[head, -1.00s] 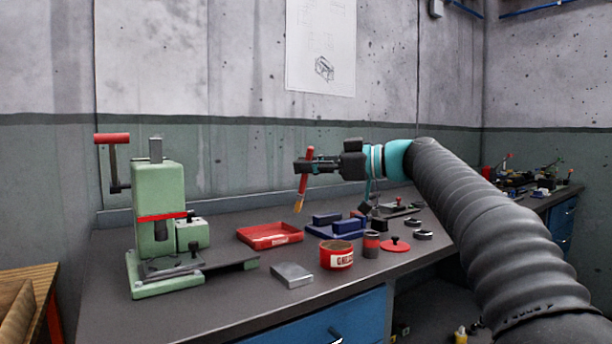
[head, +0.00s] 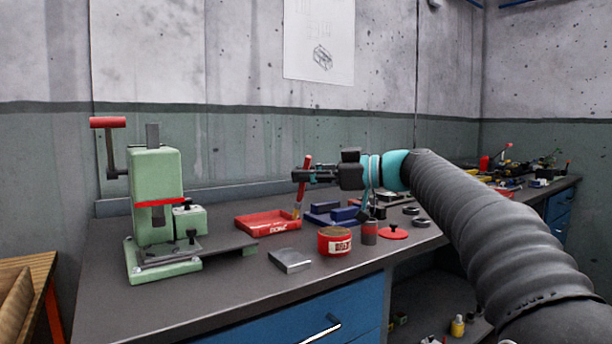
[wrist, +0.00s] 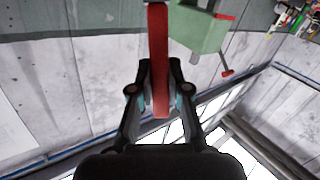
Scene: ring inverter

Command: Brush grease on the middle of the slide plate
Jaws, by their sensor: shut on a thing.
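My gripper (head: 303,174) is shut on the red handle of a brush (head: 305,163). The brush hangs nearly upright, bristles down, above the back of the bench by the red tray's right end. In the wrist view the red handle (wrist: 158,45) stands between the fingers of my gripper (wrist: 160,70); the bristles are out of that view. A flat grey metal plate (head: 290,261) lies on the bench, apart from the brush. It may be the slide plate; I cannot tell for sure. An open red grease tin (head: 335,241) stands right of it.
A green press (head: 157,185) with a dark ledge stands at the left. A red tray (head: 262,222) lies behind the plate. Blue blocks (head: 343,214), a small dark-and-red can (head: 369,233) and a red lid (head: 393,233) are at the right. The bench front is clear.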

